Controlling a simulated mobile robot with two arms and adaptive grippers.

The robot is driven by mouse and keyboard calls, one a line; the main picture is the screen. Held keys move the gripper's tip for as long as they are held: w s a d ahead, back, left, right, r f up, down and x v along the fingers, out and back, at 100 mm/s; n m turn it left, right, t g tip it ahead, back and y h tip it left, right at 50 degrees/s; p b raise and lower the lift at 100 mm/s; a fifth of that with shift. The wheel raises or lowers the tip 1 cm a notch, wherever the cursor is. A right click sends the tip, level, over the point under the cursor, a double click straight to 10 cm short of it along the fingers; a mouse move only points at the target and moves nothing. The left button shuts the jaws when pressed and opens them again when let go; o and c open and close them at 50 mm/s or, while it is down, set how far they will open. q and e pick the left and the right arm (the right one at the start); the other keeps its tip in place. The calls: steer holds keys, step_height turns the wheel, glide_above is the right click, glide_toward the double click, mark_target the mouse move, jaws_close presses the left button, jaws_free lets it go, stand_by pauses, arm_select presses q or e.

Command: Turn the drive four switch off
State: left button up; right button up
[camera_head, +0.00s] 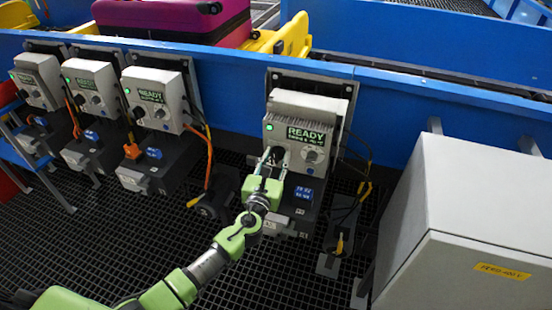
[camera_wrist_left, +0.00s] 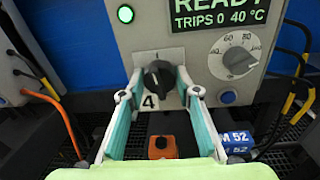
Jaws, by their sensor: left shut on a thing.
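The drive four box (camera_head: 309,109) is a light grey unit on the blue conveyor side, with a lit READY display. In the left wrist view its black rotary switch (camera_wrist_left: 159,77) has a "4" at its lower left. The knob's pointer looks roughly upright. My left gripper (camera_head: 271,156) reaches the switch from the front. In the left wrist view the green-padded fingers (camera_wrist_left: 160,90) stand on either side of the knob, shut on it. The fingers partly hide the switch in the head view. My right gripper is not in view.
A white dial (camera_wrist_left: 236,58) and a blue button (camera_wrist_left: 228,97) sit right of the switch. Several similar drive boxes (camera_head: 154,98) stand to the left. A large grey cabinet (camera_head: 462,200) stands at the right. Cables hang beside the drives above dark grating.

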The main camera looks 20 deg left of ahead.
arm_select(q)
steer(key=n, duration=0.4)
steer(key=shift+a, duration=0.1)
steer(key=n, duration=0.4)
steer(key=shift+b, duration=0.35)
steer(key=n+h, duration=0.1)
steer(key=n, duration=0.3)
steer(key=shift+a+g, duration=0.1)
steer(key=shift+g, duration=0.2)
steer(key=shift+n, duration=1.7)
steer(key=o, duration=1.1)
steer(key=shift+s, duration=0.1)
steer(key=s, duration=1.1)
steer(key=shift+s+a+r, duration=0.25)
steer(key=shift+s+r, duration=0.15)
